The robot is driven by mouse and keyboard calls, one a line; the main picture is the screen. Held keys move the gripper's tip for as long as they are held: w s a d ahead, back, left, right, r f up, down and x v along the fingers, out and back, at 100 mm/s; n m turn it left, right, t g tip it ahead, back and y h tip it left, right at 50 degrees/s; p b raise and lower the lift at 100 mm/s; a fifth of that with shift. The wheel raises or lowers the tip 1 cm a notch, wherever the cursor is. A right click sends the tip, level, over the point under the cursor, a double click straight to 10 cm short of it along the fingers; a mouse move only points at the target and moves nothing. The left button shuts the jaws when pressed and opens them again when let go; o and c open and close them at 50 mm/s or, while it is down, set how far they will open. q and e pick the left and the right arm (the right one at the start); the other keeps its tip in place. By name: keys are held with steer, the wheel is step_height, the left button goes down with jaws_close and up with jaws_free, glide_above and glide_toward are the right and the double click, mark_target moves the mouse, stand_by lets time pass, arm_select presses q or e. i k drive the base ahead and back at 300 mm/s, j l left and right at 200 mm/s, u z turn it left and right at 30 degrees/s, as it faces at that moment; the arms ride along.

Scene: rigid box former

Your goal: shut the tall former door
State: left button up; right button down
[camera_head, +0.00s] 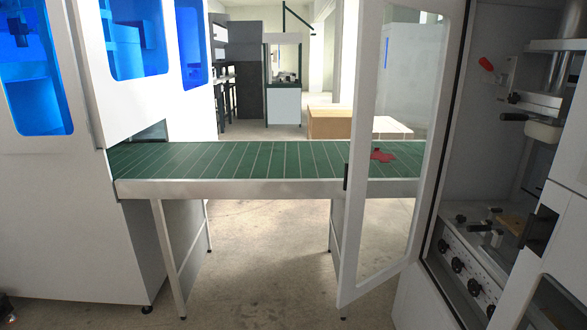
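The tall former door (357,150) stands open on the right side of the head view. It has a white frame around a clear glass pane, and a small dark handle (346,177) on its free left edge. Its right edge meets the former (452,135), whose inside is exposed to the right of the door. The door's free edge points out toward the green conveyor. Neither of my grippers can be made out in this view.
A green slatted conveyor (230,160) runs from the white machine (150,235) on the left to behind the door. A red item (382,155) shows on it through the glass. Inside the former are knobs (458,265). Floor (255,260) beneath the conveyor is clear.

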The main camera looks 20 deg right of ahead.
mark_target(371, 12)
steer(key=i+u, duration=0.1)
steer(key=u, duration=0.35)
steer(key=l+u, duration=0.1)
steer(key=u, duration=0.35)
steer(key=i+l+u, duration=0.1)
steer(key=u, duration=0.35)
steer(key=l+u, duration=0.15)
steer(key=u, duration=0.7)
steer(key=l+u, duration=0.15)
steer(key=u, duration=0.7)
steer(key=l+u, duration=0.2)
steer(key=u, duration=0.65)
steer(key=l+u, duration=0.15)
steer(key=u, duration=0.7)
steer(key=k+u, duration=0.15)
steer(key=u, duration=0.75)
steer(key=k+u, duration=0.1)
steer(key=u, duration=0.75)
steer(key=k+j+u, duration=0.1)
steer(key=u, duration=0.75)
steer(key=j+u, duration=0.1)
steer(key=u, duration=0.75)
steer(key=j+u, duration=0.15)
steer(key=u, duration=0.25)
steer(key=j+u, duration=0.2)
steer(key=u, duration=0.2)
steer(key=j+u, duration=0.15)
steer(key=u, duration=0.25)
steer(key=j+u, duration=0.15)
steer(key=u, duration=0.25)
